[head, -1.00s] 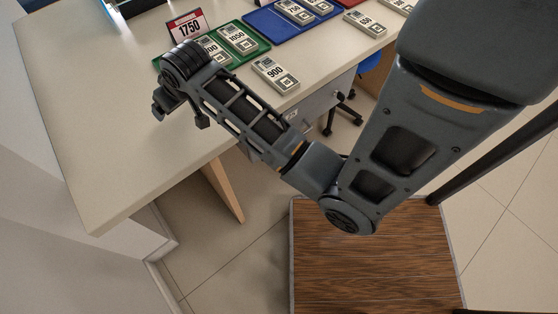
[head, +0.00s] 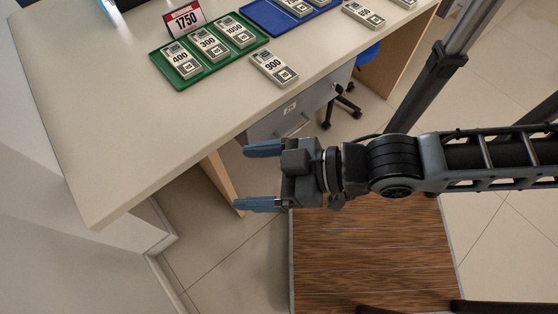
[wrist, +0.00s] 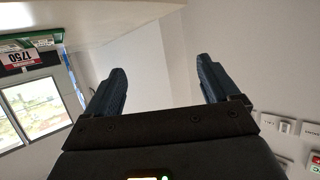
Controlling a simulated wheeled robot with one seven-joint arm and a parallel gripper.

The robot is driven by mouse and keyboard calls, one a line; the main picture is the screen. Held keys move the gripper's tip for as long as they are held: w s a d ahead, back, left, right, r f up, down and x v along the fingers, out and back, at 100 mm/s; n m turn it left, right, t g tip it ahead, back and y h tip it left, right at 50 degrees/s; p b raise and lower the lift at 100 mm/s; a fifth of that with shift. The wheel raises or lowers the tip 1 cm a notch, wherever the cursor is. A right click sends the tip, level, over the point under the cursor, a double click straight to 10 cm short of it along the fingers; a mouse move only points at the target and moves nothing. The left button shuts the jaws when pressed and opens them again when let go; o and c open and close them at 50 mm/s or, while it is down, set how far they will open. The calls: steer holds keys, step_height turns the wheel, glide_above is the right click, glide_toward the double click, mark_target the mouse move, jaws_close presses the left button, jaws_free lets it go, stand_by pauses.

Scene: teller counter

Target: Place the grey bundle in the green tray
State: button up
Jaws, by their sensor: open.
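The green tray (head: 204,73) lies on the counter in the head view. Three grey-white bundles lie side by side in it: one marked 400 (head: 182,60), one marked 300 (head: 208,44) and one marked 1050 (head: 235,31). Another grey-white bundle, marked 900 (head: 274,68), lies on the bare counter right of the tray, near the front edge. My gripper (head: 242,177) is open and empty, in front of the counter edge and apart from all bundles. The wrist view shows nothing between its fingers (wrist: 160,66); a strip of green tray (wrist: 40,38) shows at its upper left.
A red-and-white card marked 1750 (head: 186,19) stands behind the green tray. A blue tray (head: 266,18) with bundles lies to its right, and more bundles, such as one at the right (head: 363,14), lie beyond. The counter's left part (head: 95,110) is clear.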

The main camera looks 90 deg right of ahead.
steer(key=s+a+r+n+t+y, duration=0.1)
steer(key=s+r, duration=0.2)
steer(key=r, duration=0.2)
steer(key=shift+s+r, duration=0.15)
steer(key=shift+s, duration=0.2)
stand_by(0.8)
